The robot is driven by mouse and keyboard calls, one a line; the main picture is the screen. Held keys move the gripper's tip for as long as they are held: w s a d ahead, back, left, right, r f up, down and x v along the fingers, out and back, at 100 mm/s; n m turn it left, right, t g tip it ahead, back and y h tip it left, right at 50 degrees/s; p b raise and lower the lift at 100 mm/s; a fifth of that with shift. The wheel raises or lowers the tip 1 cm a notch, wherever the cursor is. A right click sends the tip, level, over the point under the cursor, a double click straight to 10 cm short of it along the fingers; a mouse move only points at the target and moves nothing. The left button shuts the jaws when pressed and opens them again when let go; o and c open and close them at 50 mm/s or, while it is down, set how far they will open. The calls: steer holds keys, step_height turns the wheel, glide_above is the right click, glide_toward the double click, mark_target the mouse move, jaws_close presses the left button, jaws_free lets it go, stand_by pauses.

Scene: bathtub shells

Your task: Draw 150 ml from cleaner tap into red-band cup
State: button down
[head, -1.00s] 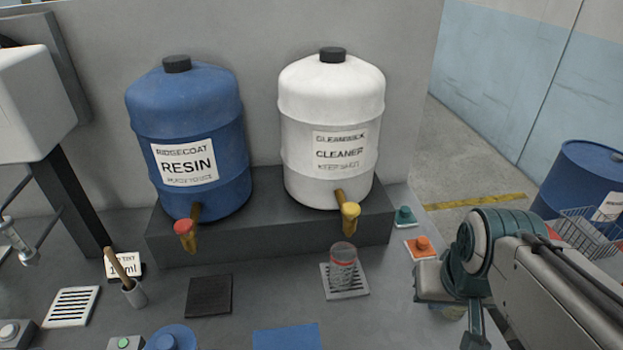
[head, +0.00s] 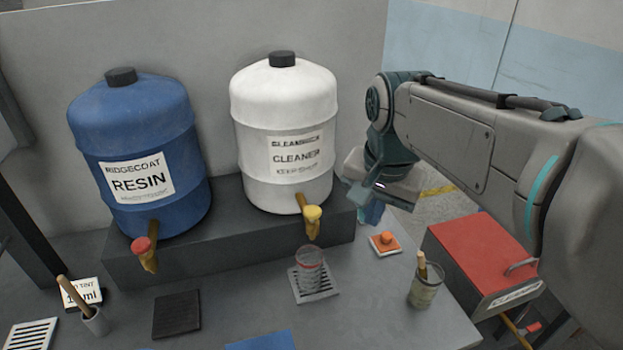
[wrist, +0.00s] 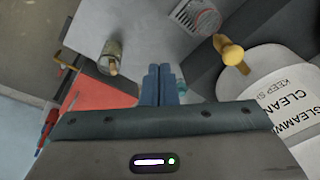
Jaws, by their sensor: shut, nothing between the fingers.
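The white cleaner drum (head: 285,115) stands on a dark raised step, with a yellow-knobbed tap (head: 312,220) at its lower front. The clear red-band cup (head: 310,268) stands upright on a slotted drip grate (head: 318,290) below and in front of that tap. I cannot make out a liquid level in it. My gripper (head: 372,212) is right of the tap, above the bench's right side, and its tips are mostly hidden in the head view. In the wrist view its blue fingers (wrist: 162,72) are together and empty, with the tap (wrist: 230,52) to their right.
The blue resin drum (head: 140,150) with a red-knobbed tap (head: 144,250) stands at left on the same step (head: 150,258). An orange button (head: 385,240) and a jar holding a brush (head: 425,288) sit on the right. A red-topped box (head: 480,255) stands beyond the bench edge.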

mark_target(311, 209)
steer(key=w+a+r+m+g, duration=0.2)
steer(key=w+a+r+m, duration=0.6)
steer(key=w+a+m, duration=0.1)
steer(key=shift+w+a, duration=0.55)
steer(key=shift+w, duration=0.3)
step_height(311, 209, down, 14)
steer(key=shift+r+p, duration=0.1)
steer(key=shift+p, duration=0.4)
